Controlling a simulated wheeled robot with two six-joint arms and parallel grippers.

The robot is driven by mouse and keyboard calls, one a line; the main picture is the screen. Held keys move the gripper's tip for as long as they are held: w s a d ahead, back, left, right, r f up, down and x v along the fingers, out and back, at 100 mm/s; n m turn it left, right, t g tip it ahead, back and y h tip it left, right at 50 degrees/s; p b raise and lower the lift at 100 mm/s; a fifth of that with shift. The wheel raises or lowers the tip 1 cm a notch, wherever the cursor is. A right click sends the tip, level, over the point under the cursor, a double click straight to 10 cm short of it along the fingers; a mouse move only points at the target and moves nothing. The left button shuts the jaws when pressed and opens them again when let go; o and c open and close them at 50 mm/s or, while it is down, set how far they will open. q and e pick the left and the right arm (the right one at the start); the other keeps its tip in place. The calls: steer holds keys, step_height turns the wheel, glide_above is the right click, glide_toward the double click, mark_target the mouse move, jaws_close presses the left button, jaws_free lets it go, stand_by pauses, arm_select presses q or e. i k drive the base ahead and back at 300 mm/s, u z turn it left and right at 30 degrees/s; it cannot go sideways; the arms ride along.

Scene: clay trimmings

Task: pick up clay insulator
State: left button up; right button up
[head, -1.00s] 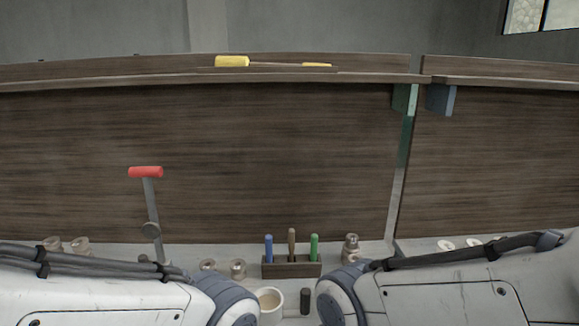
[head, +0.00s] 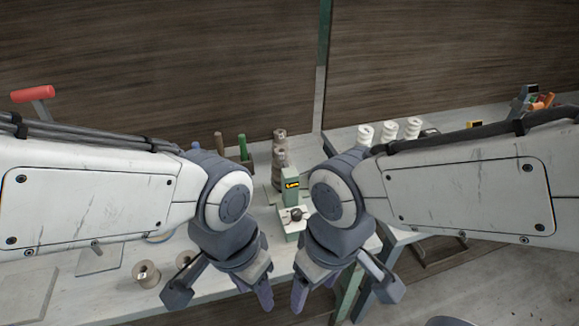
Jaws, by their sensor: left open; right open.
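Several white ribbed pieces that look like clay insulators stand upright on the right-hand table; the clearest are the left one (head: 365,135), the middle one (head: 389,131) and the right one (head: 413,128). My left gripper (head: 222,293) is open and empty at the bottom of the view, left of centre. My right gripper (head: 345,292) is open and empty just right of centre. Both point down, well in front of the insulators and apart from them. My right arm passes in front of part of the right table.
A green device with a small display (head: 291,187) stands between my arms. Brownish stacked pieces (head: 280,147) are behind it. A spool (head: 146,274) lies at left front. A red-handled lever (head: 35,94) stands far left. Coloured items (head: 541,101) sit far right.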

mark_target(281, 153)
steer(key=k, duration=0.5)
steer(key=u, duration=0.65)
steer(key=i, duration=0.9)
steer(key=z, duration=0.65)
steer(key=i, duration=0.5)
steer(key=z, duration=0.6)
